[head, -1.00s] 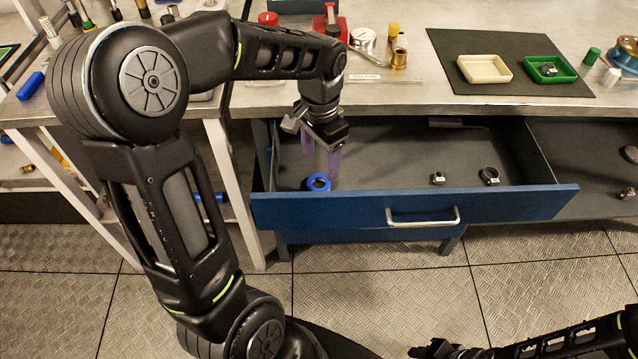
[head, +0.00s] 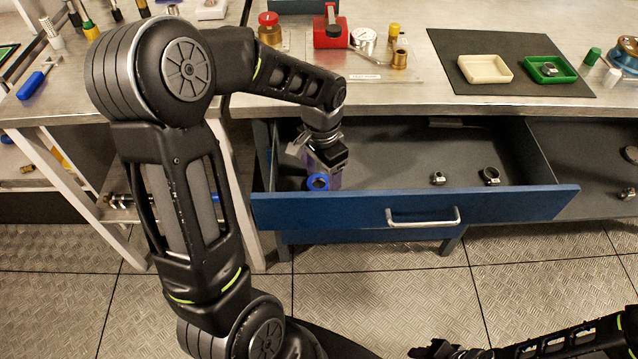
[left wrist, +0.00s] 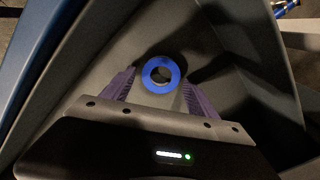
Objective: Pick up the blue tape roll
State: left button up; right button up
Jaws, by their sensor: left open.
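The blue tape roll (head: 317,182) lies in the left part of the open drawer (head: 396,170), close to its front panel. My left gripper (head: 324,178) reaches down into the drawer right at the roll. In the left wrist view the roll (left wrist: 160,74) shows as a blue ring between and slightly beyond the two purple fingertips of the left gripper (left wrist: 154,88). The fingers are open, with a gap visible on both sides of the roll. At the lower right of the head view my right gripper (head: 440,350) is dark and partly cut off, and its jaws cannot be made out.
Two metal clamps (head: 489,176) lie in the drawer's right part. The blue drawer front (head: 330,210) with its handle stands close before the roll. The worktop (head: 400,95) above holds a red device (head: 330,32), a white tray (head: 485,68) and a green tray (head: 560,75).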

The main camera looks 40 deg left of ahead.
pick_arm(q)
jog(key=shift+c, duration=0.2)
dwell(0.3)
jog(key=c, duration=1.4)
